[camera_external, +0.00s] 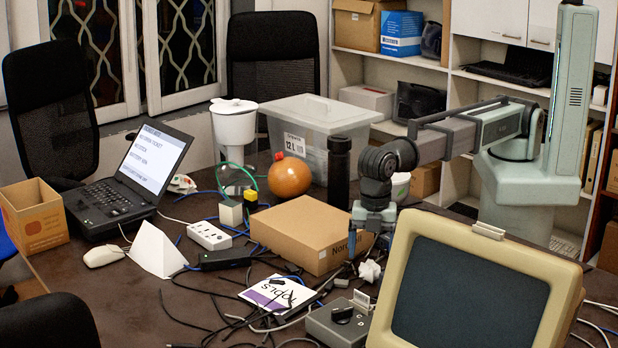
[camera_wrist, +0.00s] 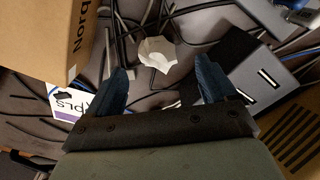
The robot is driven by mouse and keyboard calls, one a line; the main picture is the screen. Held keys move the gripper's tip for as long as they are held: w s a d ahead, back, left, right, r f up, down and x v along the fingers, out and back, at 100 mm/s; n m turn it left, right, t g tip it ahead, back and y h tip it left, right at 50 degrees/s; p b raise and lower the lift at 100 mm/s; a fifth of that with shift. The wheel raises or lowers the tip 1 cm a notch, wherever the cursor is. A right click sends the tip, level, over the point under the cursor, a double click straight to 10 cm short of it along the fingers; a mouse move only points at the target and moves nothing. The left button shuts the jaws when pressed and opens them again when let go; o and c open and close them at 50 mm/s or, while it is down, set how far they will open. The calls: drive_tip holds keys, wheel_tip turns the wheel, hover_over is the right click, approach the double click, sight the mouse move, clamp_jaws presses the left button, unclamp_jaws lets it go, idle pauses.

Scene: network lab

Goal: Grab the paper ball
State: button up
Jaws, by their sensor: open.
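The white crumpled paper ball (camera_external: 370,271) lies on the dark table among cables, to the right of the cardboard box and left of the beige monitor. In the wrist view the paper ball (camera_wrist: 157,54) is at the upper middle, beyond the fingertips and roughly between their lines. My gripper (camera_wrist: 160,75) is open and empty, with its two blue fingers apart on either side. In the external view my gripper (camera_external: 366,238) points down above and close to the ball. I see no contact with the ball.
A cardboard box (camera_external: 312,231) stands close left of the ball. A beige monitor (camera_external: 470,290) is at the right front. A grey device (camera_external: 340,322), a white card (camera_external: 280,295) and many loose cables crowd the table. A dark bottle (camera_external: 339,172) stands behind the box.

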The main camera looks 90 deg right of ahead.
sight(370, 265)
drive_tip(key=shift+w+a+f, duration=0.1)
drive_tip(key=shift+a+f, duration=0.05)
drive_tip(key=shift+f, duration=1.25)
drive_tip(key=shift+w+a+f, duration=0.1)
drive_tip(key=shift+a+f, duration=0.05)
drive_tip(key=shift+f, duration=1.25)
drive_tip(key=c, duration=1.1)
